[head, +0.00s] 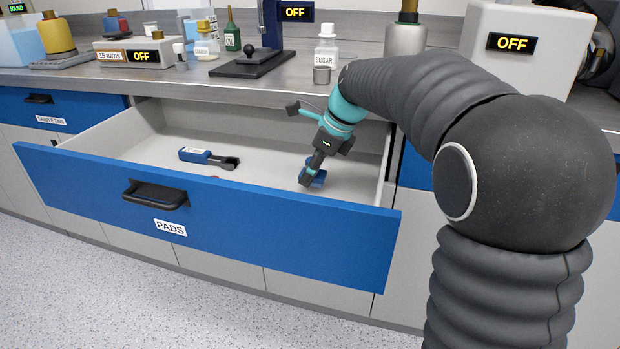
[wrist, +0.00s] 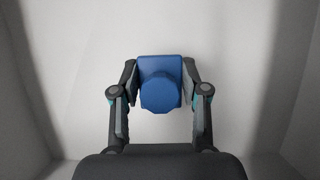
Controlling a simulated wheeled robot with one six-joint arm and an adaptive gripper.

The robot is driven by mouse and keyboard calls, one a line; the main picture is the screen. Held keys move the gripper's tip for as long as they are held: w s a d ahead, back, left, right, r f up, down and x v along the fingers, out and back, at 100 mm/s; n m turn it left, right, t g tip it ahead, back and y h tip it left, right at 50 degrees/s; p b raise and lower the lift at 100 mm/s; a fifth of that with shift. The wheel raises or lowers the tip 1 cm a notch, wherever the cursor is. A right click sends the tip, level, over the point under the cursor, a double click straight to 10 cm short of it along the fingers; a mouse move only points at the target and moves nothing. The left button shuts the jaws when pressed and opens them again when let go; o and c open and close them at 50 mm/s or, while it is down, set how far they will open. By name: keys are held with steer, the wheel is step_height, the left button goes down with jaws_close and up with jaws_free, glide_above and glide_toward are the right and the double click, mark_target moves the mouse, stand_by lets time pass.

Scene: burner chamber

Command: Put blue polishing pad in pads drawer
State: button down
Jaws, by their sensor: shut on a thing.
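The blue polishing pad (wrist: 160,88) is between the two fingers of my gripper (wrist: 159,90) in the wrist view, with a finger against each side. In the head view the pad (head: 316,178) shows as a small blue patch beside my gripper (head: 310,179), partly hidden by it. My gripper points down inside the open pads drawer (head: 290,228), toward its right end. The drawer has a blue front with a black handle and a PADS label. Whether the pad touches the drawer floor I cannot tell.
A blue and black tool (head: 208,158) lies in the drawer, left of my gripper. A small red thing is mostly hidden behind the drawer front. The counter (head: 200,78) above holds bottles, including a sugar bottle (head: 327,48), and several devices. The drawer's middle floor is mostly clear.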

step_height(320, 180, down, 2)
steer(key=c, duration=0.6)
jaws_free()
steer(key=v, duration=1.2)
steer(key=shift+p, duration=0.4)
